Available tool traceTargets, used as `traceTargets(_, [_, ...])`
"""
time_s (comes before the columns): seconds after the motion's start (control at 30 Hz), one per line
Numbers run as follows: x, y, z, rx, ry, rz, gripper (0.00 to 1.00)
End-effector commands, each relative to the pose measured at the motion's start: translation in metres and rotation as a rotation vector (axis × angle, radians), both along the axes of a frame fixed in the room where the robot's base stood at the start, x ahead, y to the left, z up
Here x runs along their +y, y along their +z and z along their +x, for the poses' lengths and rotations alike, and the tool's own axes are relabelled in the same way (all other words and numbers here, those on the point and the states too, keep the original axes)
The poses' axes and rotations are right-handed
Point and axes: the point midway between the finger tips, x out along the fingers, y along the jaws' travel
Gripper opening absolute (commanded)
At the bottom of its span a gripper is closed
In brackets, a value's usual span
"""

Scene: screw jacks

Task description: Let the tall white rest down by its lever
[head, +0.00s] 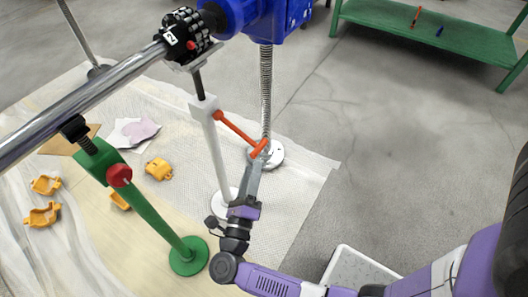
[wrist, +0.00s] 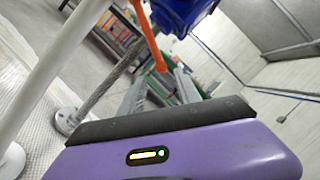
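The tall white rest (head: 213,143) stands upright on a round white foot, under the long shiny bar. Its orange lever (head: 236,129) slopes down to the right from the white collar and ends in a thicker grip. In the wrist view the lever (wrist: 149,37) comes down from the top, its end in line with the gap between my fingers. My gripper (head: 263,155) is at the lever's grip end; the wrist view shows its fingers (wrist: 162,80) apart. I cannot tell whether either finger touches the lever.
A threaded jack (head: 266,90) with a blue body (head: 262,18) stands just behind the lever. A green stand (head: 150,207) with a red knob is at left. Orange parts (head: 45,215) lie on the sheet. A green bench (head: 440,38) is at upper right; floor before it is clear.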

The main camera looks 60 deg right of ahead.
Motion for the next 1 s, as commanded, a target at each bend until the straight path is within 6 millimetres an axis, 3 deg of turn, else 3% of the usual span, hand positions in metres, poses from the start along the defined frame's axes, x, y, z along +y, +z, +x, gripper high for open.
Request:
traceTargets(0.17, [-0.007,0.003,-0.001,-0.034,-0.009,0.008,0.4])
traceTargets(0.6, [-0.062,0.016,0.02,-0.032,-0.007,0.005,0.4])
traceTargets(1.0, [-0.072,0.019,0.024,-0.031,-0.005,0.006,0.4])
